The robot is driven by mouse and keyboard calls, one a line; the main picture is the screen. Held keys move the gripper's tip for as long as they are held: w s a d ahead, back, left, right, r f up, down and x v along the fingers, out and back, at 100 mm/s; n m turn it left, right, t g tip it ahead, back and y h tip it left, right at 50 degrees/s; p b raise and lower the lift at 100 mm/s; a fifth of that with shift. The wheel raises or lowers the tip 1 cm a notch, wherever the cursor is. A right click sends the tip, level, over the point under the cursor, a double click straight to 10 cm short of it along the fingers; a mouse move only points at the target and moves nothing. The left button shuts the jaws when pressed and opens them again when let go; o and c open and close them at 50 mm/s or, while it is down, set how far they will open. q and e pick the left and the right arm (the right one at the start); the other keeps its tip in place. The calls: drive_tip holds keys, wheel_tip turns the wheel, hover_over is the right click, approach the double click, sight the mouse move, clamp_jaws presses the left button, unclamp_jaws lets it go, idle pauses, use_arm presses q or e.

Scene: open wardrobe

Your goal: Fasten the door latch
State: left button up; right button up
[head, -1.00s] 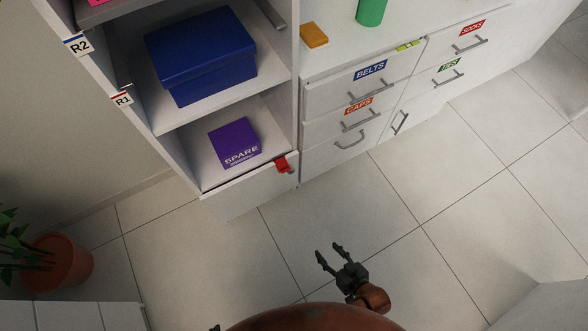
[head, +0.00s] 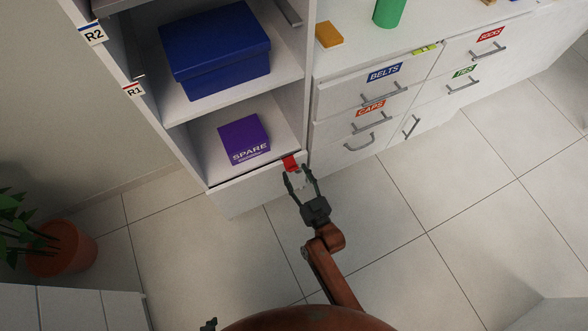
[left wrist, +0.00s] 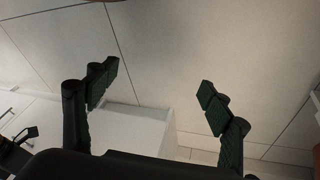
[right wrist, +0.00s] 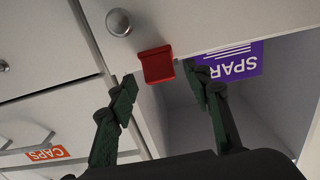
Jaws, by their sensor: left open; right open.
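The red latch (head: 290,163) sits at the top right corner of the white panel (head: 240,192) below the lowest wardrobe shelf. In the right wrist view the latch (right wrist: 157,64) is a small red block on the panel's edge, near a round metal knob (right wrist: 119,22). My right gripper (head: 302,182) is open, with its fingertips close to the latch. In the right wrist view the latch shows between and slightly beyond the fingertips; contact cannot be told. My left gripper (left wrist: 157,95) is open and empty over the floor; only a dark tip shows in the head view (head: 209,324).
A purple SPARE box (head: 243,139) stands on the lowest shelf, with a blue box (head: 215,52) above. Drawers with handles (head: 368,122) are right of the latch. A potted plant (head: 62,250) stands at left. The tiled floor in front is clear.

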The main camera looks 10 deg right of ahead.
use_arm(q)
drive_tip(key=shift+w+d+f+t, duration=0.3)
drive_tip(key=shift+w+d+f, duration=0.1)
drive_tip(key=shift+w+f, duration=0.1)
use_arm(e)
drive_tip(key=shift+w+a, duration=0.2)
drive_tip(key=shift+w, duration=0.5)
drive_tip(key=shift+c, duration=0.4)
drive_tip(key=c, duration=1.1)
drive_tip(key=shift+o, duration=0.2)
use_arm(q)
drive_tip(key=shift+b, duration=0.3)
